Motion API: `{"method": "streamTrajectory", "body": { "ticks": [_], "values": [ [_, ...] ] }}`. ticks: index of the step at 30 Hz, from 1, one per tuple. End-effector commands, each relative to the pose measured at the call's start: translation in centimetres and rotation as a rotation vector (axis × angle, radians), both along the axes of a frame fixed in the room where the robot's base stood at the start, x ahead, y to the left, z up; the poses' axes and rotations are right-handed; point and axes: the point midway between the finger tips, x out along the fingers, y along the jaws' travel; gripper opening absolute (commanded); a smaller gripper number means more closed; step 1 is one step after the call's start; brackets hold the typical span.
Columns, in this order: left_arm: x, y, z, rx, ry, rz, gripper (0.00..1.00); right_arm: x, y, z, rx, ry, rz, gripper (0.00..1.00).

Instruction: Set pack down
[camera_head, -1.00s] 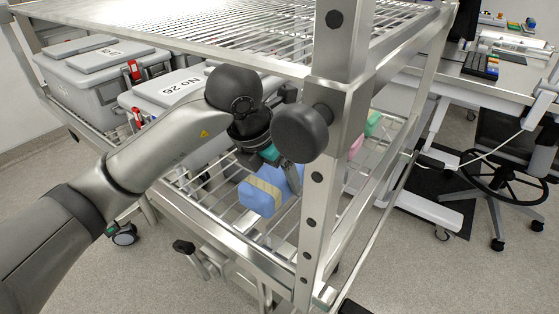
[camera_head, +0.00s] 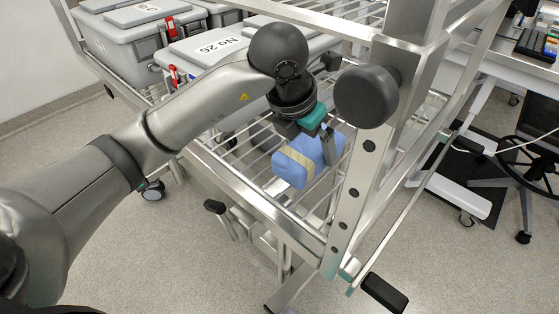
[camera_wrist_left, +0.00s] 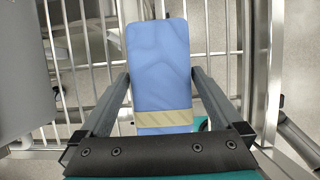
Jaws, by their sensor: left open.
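The pack is a blue wrapped bundle with a beige band (camera_head: 296,163), lying on the wire shelf (camera_head: 236,163) of the metal rack. My left gripper (camera_head: 318,148) is open around the pack, low over the shelf. It also shows in the left wrist view (camera_wrist_left: 160,82). Part of the pack's right side is hidden behind the finger in the head view. My right gripper is not in view.
Grey lidded bins (camera_head: 205,48) with red latches stand on the same shelf at the back left. A rack post (camera_head: 362,170) with a round dark knob (camera_head: 366,97) stands close to the right of my gripper. An upper shelf edge (camera_head: 310,18) crosses above my wrist.

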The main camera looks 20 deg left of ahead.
Motion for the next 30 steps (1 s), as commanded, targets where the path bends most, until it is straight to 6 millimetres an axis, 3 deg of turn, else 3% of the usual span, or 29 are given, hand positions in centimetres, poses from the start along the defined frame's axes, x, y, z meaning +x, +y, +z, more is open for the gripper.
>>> {"method": "streamTrajectory", "body": {
  "ticks": [2,19,30],
  "values": [
    [-0.2,0.1,0.9,0.001,-0.002,-0.001,1.0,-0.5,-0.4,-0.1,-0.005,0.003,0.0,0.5],
    [-9.1,3.4,0.7,0.004,0.001,-0.002,1.0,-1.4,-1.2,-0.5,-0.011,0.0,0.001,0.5],
    [-11.2,4.1,0.9,0.001,0.003,0.002,1.0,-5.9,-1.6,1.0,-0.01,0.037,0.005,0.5]
  ]
}}
